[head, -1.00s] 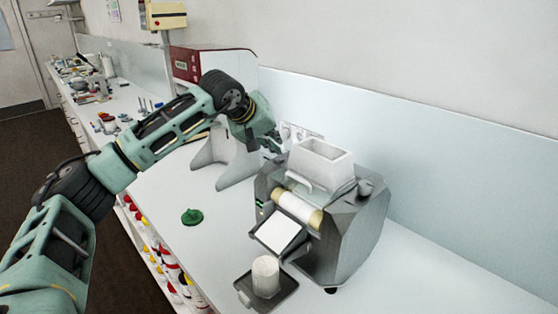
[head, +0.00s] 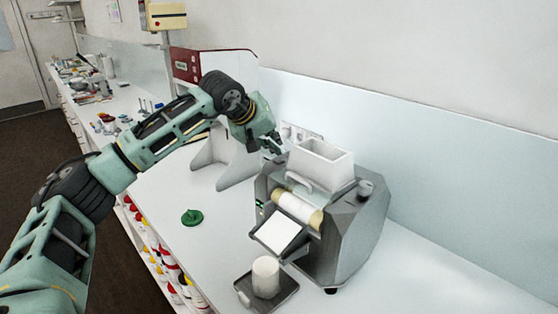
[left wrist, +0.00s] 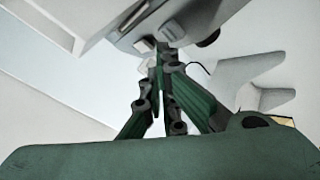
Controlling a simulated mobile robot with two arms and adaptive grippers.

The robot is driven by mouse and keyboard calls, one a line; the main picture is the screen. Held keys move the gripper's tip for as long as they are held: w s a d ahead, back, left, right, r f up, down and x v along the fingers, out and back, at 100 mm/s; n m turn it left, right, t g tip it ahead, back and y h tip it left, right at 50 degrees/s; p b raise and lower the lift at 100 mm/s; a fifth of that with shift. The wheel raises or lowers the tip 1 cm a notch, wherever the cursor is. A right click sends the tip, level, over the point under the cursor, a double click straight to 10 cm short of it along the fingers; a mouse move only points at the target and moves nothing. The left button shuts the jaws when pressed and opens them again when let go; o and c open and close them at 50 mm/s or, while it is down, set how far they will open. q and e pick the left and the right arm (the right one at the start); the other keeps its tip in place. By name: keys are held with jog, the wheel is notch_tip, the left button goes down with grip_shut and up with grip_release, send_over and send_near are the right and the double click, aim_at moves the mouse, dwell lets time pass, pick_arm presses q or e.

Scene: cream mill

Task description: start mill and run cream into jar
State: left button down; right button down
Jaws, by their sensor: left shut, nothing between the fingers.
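The grey cream mill (head: 345,235) stands on the counter in the head view, with a white hopper (head: 322,165) on top and a pale roller (head: 299,208) in front. A white sloped plate (head: 278,234) sits below the roller. The white jar (head: 265,277) stands upright on a dark tray (head: 284,292) under the plate's lower edge. My left gripper (head: 274,146) is shut and empty, behind the mill's left side close to the hopper. In the left wrist view its fingers (left wrist: 160,75) meet near the mill's body (left wrist: 160,25). Whether they touch it I cannot tell. My right gripper is not in view.
A green lid-like piece (head: 192,217) lies on the counter left of the mill. A red and white machine (head: 212,62) stands behind my left arm. Wall sockets (head: 300,133) are behind the gripper. Many small items crowd the far counter; the right counter is clear.

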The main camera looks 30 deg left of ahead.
aim_at(275, 159)
pick_arm(q)
jog(key=shift+f, duration=0.4)
jog(key=shift+f+b, duration=0.4)
dwell(0.4)
jog(key=shift+r, duration=0.15)
dwell(0.3)
jog(key=shift+r+p, duration=0.65)
notch_tip(275, 159, up, 5)
jog(key=p, duration=0.4)
dwell(0.5)
